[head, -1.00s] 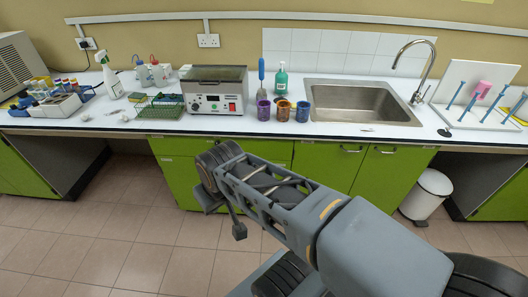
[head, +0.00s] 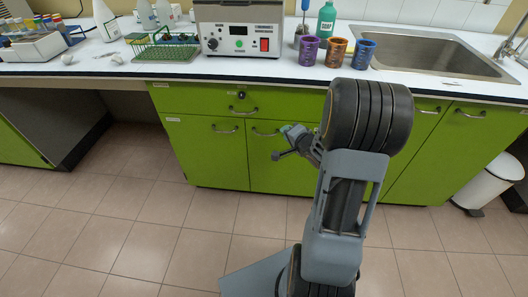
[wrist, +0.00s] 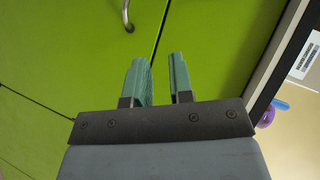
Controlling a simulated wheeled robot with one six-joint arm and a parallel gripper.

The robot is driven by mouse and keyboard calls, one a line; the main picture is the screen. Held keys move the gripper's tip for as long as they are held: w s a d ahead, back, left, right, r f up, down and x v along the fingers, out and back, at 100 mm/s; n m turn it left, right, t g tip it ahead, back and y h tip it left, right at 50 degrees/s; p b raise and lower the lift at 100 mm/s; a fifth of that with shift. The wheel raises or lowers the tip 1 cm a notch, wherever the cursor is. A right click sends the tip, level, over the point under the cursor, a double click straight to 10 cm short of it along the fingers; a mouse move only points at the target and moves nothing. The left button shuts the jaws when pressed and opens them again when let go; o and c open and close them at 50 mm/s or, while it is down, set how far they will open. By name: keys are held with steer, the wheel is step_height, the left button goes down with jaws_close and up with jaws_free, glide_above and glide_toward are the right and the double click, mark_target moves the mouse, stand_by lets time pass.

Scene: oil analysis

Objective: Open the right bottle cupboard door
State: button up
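The bottle cupboard is green, with a wide drawer (head: 200,97) above two doors. Its right door (head: 275,175) looks shut. That door's metal handle (head: 263,132) is near its upper left corner. My gripper (head: 287,130) is in front of this door, just right of the handle; contact cannot be told from the head view. In the wrist view my gripper (wrist: 160,62) has two teal fingers apart with nothing between them. A metal handle end (wrist: 129,17) shows beyond the fingertips, and I cannot tell which handle it is. My arm hides part of the cupboard front.
The white worktop (head: 280,67) overhangs the cupboard. A heating bath (head: 238,32) and purple (head: 308,50), orange (head: 336,52) and blue (head: 361,54) mugs stand on it. Green sink cupboard doors (head: 450,150) and a white bin (head: 490,183) are to the right. The tiled floor ahead is clear.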

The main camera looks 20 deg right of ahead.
mark_target(265, 135)
step_height(265, 135, down, 7)
steer(key=s+m+t+y+b, duration=0.1)
steer(key=m+t+y+b, duration=0.1)
steer(key=m+y+b, duration=0.1)
steer(key=shift+a+f+b+x, duration=0.15)
steer(key=shift+b+x, duration=1.05)
steer(key=shift+x, duration=2.15)
steer(key=shift+a+f+b+x, duration=0.1)
steer(key=shift+b+x, duration=1.05)
steer(key=shift+x, duration=2.15)
steer(key=shift+s, duration=0.15)
jaws_close()
steer(key=shift+a, duration=0.1)
